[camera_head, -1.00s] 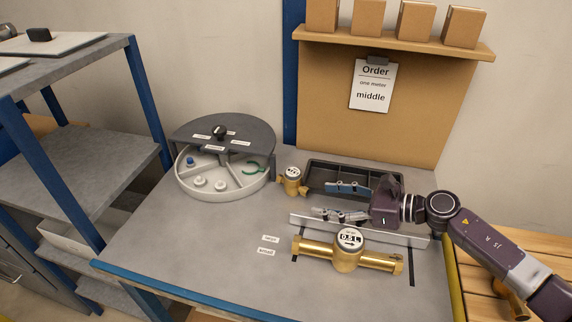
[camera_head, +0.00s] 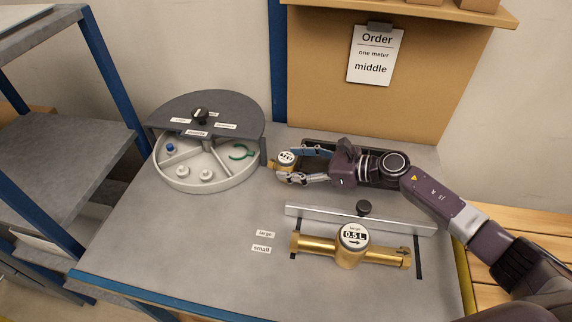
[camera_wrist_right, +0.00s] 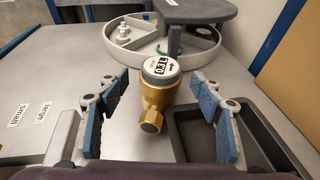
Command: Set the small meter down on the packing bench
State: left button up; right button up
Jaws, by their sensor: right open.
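The small brass meter (camera_head: 285,158) with a white "0.3 L" dial stands upright at the back of the grey bench (camera_head: 200,240), right of the round tray. In the right wrist view the small meter (camera_wrist_right: 158,88) is near the centre, its brass nut toward me. My right gripper (camera_head: 297,166) is open, its blue-padded fingers reaching in from the right. In the wrist view its fingers (camera_wrist_right: 158,118) lie left and right of the meter with visible gaps. A larger brass meter marked "0.5 L" (camera_head: 353,246) lies at the front. My left gripper is not in view.
A round divided tray (camera_head: 190,186) with a dark half cover stands close left of the small meter. A dark bin (camera_wrist_right: 192,128) is beside my right fingers. A metal rail (camera_head: 330,219) crosses the bench behind the large meter. A slatted wooden surface (camera_head: 520,243) is at right.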

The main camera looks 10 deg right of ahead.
jog(key=shift+x, duration=1.15)
jog(key=c, duration=1.5)
jog(key=shift+r, duration=0.15)
grip_shut()
jog(key=shift+w, duration=0.1)
